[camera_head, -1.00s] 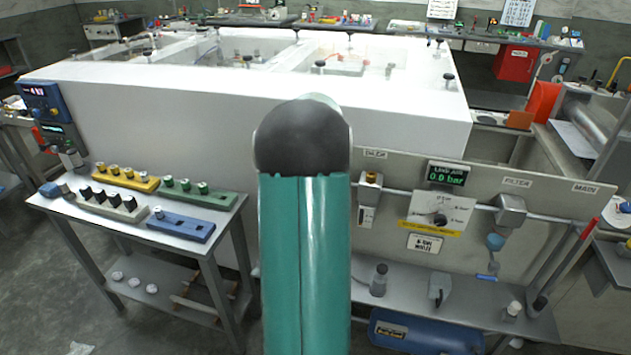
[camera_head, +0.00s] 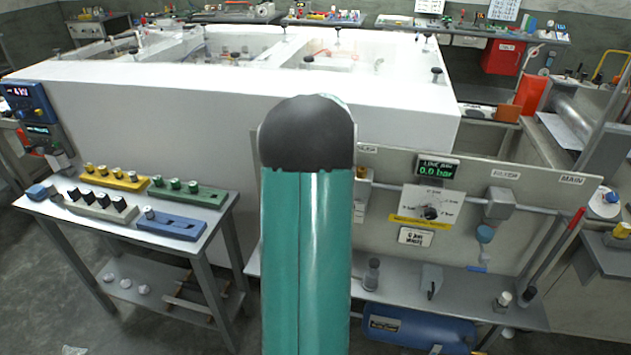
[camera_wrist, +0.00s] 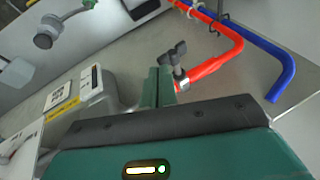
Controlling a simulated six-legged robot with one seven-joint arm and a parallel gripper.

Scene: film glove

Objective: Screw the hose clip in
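In the wrist view a small hose clip (camera_wrist: 181,79) with a metal band and a black wing-shaped screw (camera_wrist: 173,54) sits at the near end of a red hose (camera_wrist: 215,64). My gripper (camera_wrist: 158,74) shows two green fingers close together just left of the clip. The wing screw is by the fingertips. I cannot tell whether the fingers touch it or hold anything. In the head view my teal arm fills the middle and hides my gripper and the clip.
A blue hose (camera_wrist: 272,55) runs right of the red one. A grey box (camera_wrist: 85,92) stands left of my fingers. In the head view are a panel with a gauge (camera_head: 432,205), a side table with coloured blocks (camera_head: 186,194) and a white bench (camera_head: 200,95).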

